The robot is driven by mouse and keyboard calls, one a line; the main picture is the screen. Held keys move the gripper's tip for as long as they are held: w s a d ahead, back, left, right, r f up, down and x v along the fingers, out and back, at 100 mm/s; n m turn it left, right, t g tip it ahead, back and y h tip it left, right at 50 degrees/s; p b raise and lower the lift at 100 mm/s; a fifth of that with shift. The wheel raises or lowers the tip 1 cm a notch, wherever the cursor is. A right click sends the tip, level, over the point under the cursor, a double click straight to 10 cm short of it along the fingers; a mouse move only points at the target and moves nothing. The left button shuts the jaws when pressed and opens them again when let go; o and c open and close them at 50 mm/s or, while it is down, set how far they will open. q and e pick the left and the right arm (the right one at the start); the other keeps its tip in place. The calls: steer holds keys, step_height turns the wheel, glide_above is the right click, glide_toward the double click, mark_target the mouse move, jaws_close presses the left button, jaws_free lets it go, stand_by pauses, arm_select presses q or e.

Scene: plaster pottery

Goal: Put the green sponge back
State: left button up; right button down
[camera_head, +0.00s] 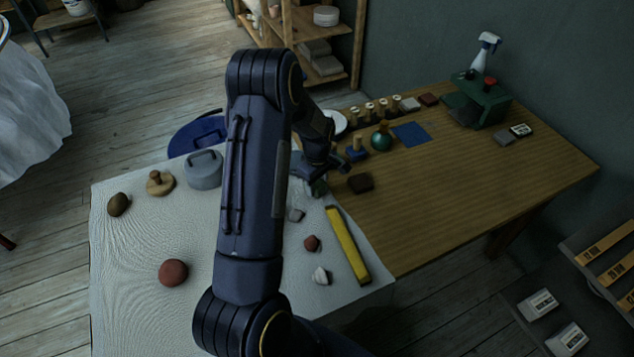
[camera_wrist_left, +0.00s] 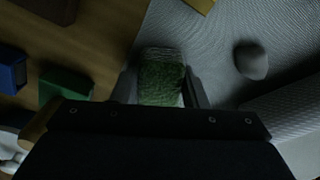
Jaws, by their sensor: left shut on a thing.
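The green sponge (camera_wrist_left: 161,82) is between the two fingers of my left gripper (camera_wrist_left: 160,92) in the left wrist view. My left gripper is shut on it. In the head view my left gripper (camera_head: 314,172) is near the edge where the pale cloth meets the wooden table. A small part of the green sponge (camera_head: 319,188) shows below the gripper there. My arm hides part of the cloth. I cannot tell whether the sponge touches the surface. My right gripper is not in view.
A yellow bar (camera_head: 347,245) and several small lumps lie on the cloth (camera_head: 130,235). The table's right middle (camera_head: 480,185) is clear.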

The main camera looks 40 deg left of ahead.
mark_target(317, 182)
arm_select(q)
steer(key=o, duration=0.9)
steer(key=s+d+r+m+t+h, duration=0.1)
steer(key=s+d+r+m, duration=0.15)
steer(key=r, duration=0.75)
steer(key=s+d+r+m+t+h, duration=0.1)
steer(key=s+d+r, duration=0.15)
steer(key=r, duration=0.75)
steer(key=s+d+r+m+t, duration=0.1)
steer(key=s+d+m, duration=0.3)
steer(key=s, duration=0.2)
steer(key=s+d+r+m+t+h, duration=0.1)
steer(key=s+d+r+m, duration=0.1)
steer(key=s+d+m, duration=0.2)
steer(key=s+d+r+m+t, duration=0.1)
steer(key=s+d+m, duration=0.3)
steer(key=s, duration=0.5)
steer(key=shift+d+r+t+h, duration=0.15)
steer(key=shift+d+t+h, duration=0.2)
steer(key=shift+d, duration=0.55)
